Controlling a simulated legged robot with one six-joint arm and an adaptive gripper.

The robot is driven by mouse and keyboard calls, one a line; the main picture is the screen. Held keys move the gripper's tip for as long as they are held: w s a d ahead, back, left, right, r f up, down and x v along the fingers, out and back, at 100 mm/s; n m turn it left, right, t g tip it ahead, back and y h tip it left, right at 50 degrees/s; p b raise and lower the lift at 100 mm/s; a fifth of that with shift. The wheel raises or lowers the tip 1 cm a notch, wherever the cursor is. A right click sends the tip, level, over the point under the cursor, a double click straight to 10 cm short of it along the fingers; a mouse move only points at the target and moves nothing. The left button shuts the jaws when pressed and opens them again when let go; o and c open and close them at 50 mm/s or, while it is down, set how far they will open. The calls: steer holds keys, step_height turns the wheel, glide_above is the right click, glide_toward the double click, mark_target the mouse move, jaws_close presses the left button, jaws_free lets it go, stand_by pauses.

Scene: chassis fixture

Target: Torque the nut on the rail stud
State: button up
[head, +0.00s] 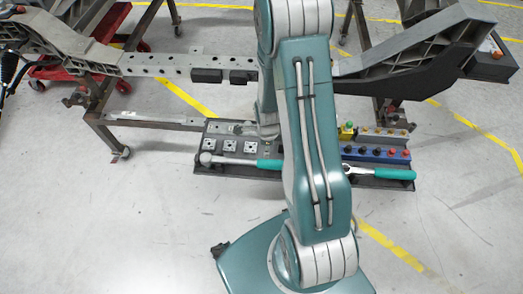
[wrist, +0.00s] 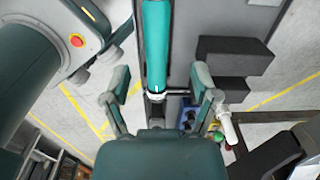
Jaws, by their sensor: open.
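In the wrist view my gripper (wrist: 160,92) is open, its two fingers apart on either side of a teal wrench handle (wrist: 155,45). Neither finger touches the handle, and the palm hides the wrench's lower part. In the head view my arm hides most of the gripper. There, one wrench with a teal handle (head: 270,164) lies with its metal head to the left, and another teal-handled wrench (head: 393,173) lies to the right. The chassis rail (head: 160,66) runs across behind the tools. I cannot make out the stud or nut.
The dark tool tray (head: 385,185) holds a blue socket block (head: 370,154), a yellow-topped piece (head: 347,130) and several square metal plates. Two black blocks (head: 207,76) sit on the rail's front. Steel stands support the chassis.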

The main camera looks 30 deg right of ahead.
mark_target(267, 161)
steer(key=shift+s+f+m, duration=0.2)
steer(key=shift+f+m, duration=0.2)
steer(key=shift+f, duration=5.4)
jaws_close()
steer(key=shift+r, duration=0.1)
steer(key=shift+r, duration=3.45)
